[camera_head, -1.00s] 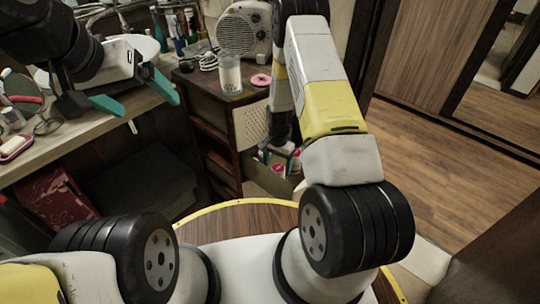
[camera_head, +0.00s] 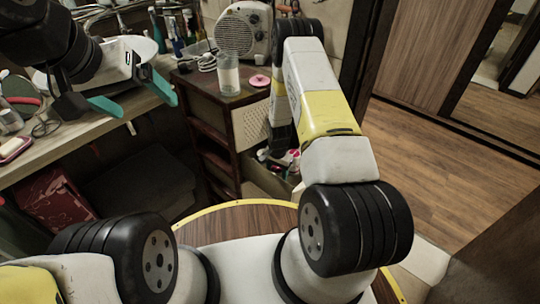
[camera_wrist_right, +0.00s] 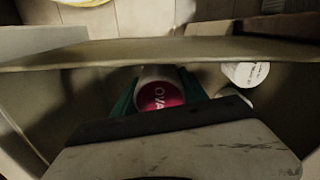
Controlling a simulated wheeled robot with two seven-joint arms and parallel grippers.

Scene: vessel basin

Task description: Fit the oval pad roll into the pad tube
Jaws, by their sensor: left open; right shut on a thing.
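The oval pad roll (camera_wrist_right: 160,94), with a crimson end lettered "OVA", is between the teal fingers of my right gripper (camera_wrist_right: 157,92) in the right wrist view. My right gripper is shut on it, inside the open drawer; in the head view my arm largely hides it. A clear upright cylinder (camera_head: 228,76), which looks like the pad tube, stands on the cabinet top above the drawer. A pink disc (camera_head: 259,80) lies beside it. My left gripper (camera_head: 146,107) is open and empty at the edge of the left counter, apart from the tube.
The open drawer (camera_wrist_right: 100,55) has a raised wall close to my right gripper. A white lettered roll (camera_wrist_right: 245,73) lies in it to the right. The counter (camera_head: 60,150) holds several items.

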